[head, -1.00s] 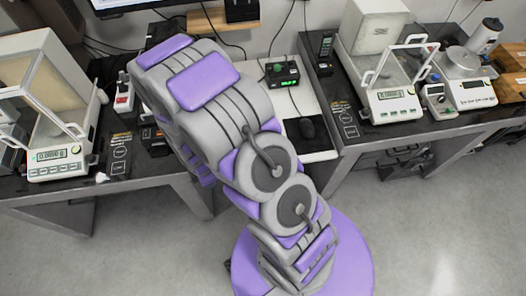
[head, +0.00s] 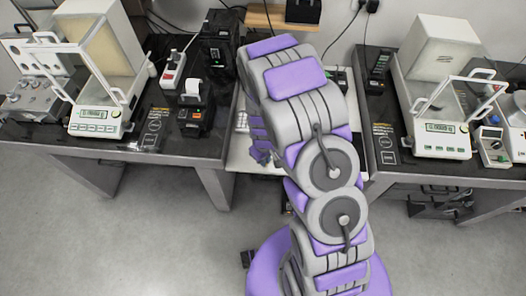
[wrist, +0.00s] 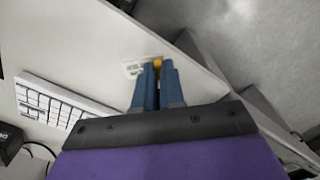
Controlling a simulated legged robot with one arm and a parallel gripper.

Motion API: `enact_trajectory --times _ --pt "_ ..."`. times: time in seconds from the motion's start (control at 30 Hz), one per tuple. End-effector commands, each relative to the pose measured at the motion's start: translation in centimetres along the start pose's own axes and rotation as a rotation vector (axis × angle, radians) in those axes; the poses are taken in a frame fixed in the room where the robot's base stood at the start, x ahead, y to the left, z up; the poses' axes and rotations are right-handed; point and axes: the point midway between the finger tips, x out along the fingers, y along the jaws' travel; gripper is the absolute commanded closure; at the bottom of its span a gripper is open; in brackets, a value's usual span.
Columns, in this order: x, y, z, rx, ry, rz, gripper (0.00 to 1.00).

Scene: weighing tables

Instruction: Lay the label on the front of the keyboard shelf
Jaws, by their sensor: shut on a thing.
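The white keyboard shelf (head: 238,157) sits between two dark tables in the head view, partly behind my arm. In the wrist view the shelf (wrist: 95,45) is a broad pale surface with its front edge running diagonally beside my fingers. My gripper (wrist: 157,68) has its blue fingers shut, with a small yellow-orange piece at their tips. The small white label (wrist: 131,69), with faint print, shows at the fingertips over the shelf, near its front edge. Whether it touches the shelf I cannot tell. In the head view my arm mostly hides the gripper.
A white keyboard (wrist: 62,104) lies on the shelf, left of my fingers. The left table holds a balance (head: 95,122) and a small label printer (head: 193,112). The right table holds another balance (head: 440,127). Open grey floor (head: 130,240) lies in front.

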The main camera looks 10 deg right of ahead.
Motion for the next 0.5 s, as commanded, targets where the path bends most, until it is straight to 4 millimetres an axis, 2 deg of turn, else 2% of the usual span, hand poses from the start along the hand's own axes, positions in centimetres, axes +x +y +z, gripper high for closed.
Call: enact_trajectory --times 0.1,0.27,0.5 --pt "0.4 1.5 -2.0 0.000 0.003 0.003 1.00" --pt "0.5 2.5 -4.0 -0.002 0.002 0.005 1.00" --pt "0.6 3.1 -4.9 -0.001 -0.003 0.000 1.00"
